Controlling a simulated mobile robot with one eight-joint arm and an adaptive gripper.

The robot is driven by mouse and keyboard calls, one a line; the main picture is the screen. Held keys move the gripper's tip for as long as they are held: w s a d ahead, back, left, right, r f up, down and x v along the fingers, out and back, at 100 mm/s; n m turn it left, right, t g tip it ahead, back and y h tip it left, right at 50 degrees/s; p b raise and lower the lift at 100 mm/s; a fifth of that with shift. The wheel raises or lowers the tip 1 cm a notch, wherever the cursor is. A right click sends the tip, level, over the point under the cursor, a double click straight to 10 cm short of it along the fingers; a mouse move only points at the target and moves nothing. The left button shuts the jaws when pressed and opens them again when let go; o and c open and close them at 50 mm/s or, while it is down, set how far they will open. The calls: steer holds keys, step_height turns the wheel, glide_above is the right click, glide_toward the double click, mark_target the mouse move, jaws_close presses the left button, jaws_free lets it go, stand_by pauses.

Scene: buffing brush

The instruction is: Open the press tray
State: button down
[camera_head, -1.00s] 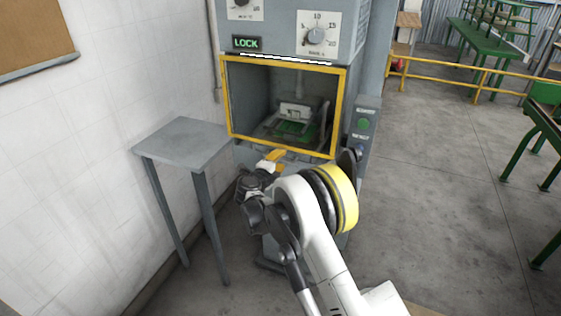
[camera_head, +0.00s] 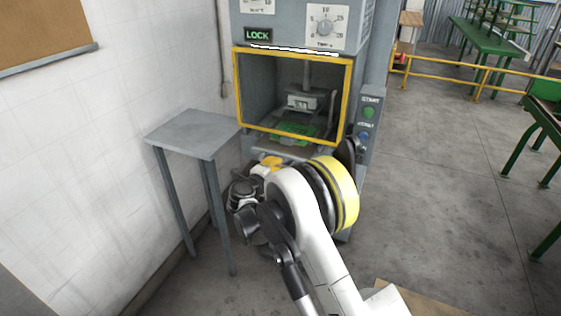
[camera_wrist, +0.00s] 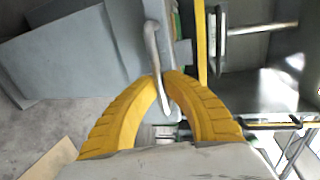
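The press (camera_head: 300,20) stands ahead with a yellow-framed opening and a lit green LOCK sign. Its grey tray (camera_head: 282,149) shows at the bottom of the opening, with its front part sticking out past the yellow frame. A green piece (camera_head: 297,130) lies on the tray under the press head (camera_head: 305,100). My gripper (camera_head: 268,163) is low in front of the tray, mostly hidden by my arm. In the wrist view its yellow fingers (camera_wrist: 166,77) close around the metal tray handle (camera_wrist: 152,45).
A small grey table (camera_head: 195,132) stands left of the press, close to my arm. The white wall is at left. A button box (camera_head: 368,115) is on the press's right side. Open floor (camera_head: 450,190) lies to the right, with a yellow rail behind.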

steer(key=f+b+v, duration=0.1)
steer(key=f+v, duration=0.2)
steer(key=v, duration=1.2)
steer(key=shift+s+a+b, duration=0.25)
steer(key=shift+s+b, duration=0.1)
steer(key=shift+s, duration=0.3)
steer(key=c, duration=1.5)
jaws_free()
steer(key=shift+f, duration=0.1)
steer(key=shift+s, duration=0.15)
steer(key=v, duration=1.2)
